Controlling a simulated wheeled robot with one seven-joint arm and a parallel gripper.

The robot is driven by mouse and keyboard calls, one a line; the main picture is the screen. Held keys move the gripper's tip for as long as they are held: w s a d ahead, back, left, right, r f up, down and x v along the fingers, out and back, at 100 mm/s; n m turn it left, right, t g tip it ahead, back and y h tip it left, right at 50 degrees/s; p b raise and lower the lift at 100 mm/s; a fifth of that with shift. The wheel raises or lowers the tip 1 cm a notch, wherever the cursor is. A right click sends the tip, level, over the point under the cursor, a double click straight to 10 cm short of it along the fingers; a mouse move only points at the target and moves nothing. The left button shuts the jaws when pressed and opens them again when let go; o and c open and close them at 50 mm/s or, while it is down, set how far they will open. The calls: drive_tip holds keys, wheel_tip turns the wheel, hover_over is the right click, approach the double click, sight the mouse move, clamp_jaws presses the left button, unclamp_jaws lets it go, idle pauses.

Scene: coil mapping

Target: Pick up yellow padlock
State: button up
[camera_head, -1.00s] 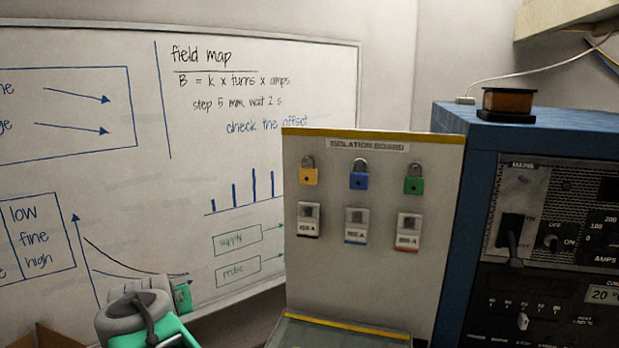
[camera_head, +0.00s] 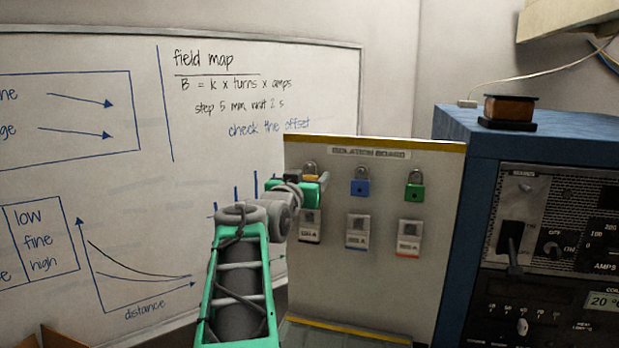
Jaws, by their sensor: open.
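The yellow padlock (camera_head: 312,177) hangs at the upper left of the isolation board (camera_head: 400,290), under its label. Its shackle and a strip of its body show; my gripper hides the rest. My gripper (camera_head: 322,187) is open, in front of the padlock's lower part. I cannot tell whether it touches the padlock or whether the fingers are around it. A blue padlock (camera_head: 360,182) and a green padlock (camera_head: 414,187) hang to the right in the same row.
Breaker switches sit below the padlocks; the left one (camera_head: 310,228) is partly covered by my arm. A blue equipment cabinet (camera_head: 465,190) stands close on the right of the board. A whiteboard (camera_head: 110,215) is behind on the left.

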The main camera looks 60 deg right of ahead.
drive_tip(key=shift+a, duration=0.1)
drive_tip(key=shift+c, duration=0.4)
clamp_jaws()
